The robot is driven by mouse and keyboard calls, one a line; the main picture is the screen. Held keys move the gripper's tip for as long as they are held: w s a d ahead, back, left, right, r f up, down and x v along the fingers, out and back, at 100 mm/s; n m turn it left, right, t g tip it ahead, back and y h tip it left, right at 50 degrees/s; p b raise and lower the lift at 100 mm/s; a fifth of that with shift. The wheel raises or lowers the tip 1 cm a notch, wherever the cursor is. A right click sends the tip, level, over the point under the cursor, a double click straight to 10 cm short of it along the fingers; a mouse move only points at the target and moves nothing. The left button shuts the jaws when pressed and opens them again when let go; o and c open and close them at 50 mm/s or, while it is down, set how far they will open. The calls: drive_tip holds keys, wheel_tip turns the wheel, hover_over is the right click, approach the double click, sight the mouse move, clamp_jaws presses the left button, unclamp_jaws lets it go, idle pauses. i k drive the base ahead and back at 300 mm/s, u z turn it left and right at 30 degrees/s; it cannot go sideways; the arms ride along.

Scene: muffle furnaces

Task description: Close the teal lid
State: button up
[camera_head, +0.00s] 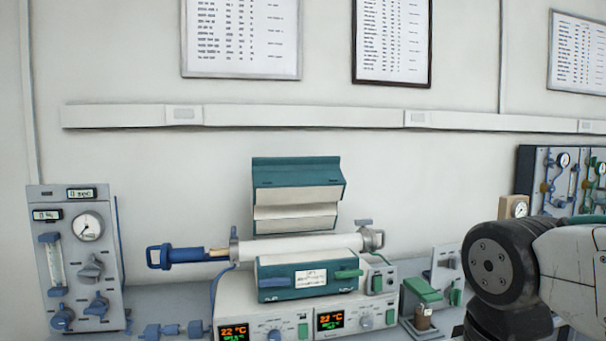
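The teal lid (297,173) stands raised and open at the back of the tube furnace, its pale lining facing forward and down. The teal furnace base (285,292) sits below it on the control box, with a green handle (349,274) at its front right. A white tube (300,245) lies across the base, between the base and the lid. My arm shows at the right edge of the head view, well right of the furnace and not touching it. My gripper is outside the picture.
A gas panel (72,262) stands at the left. A control box (262,311) with lit displays supports the furnace. A small green-topped stand (422,290) with a bottle sits between the furnace and my arm. A blue-handled rod (182,255) sticks out left of the tube.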

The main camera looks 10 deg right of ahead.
sight(298, 194)
drive_tip(key=z, duration=0.4)
drive_tip(key=i, duration=1.2)
drive_tip(key=u, duration=0.4)
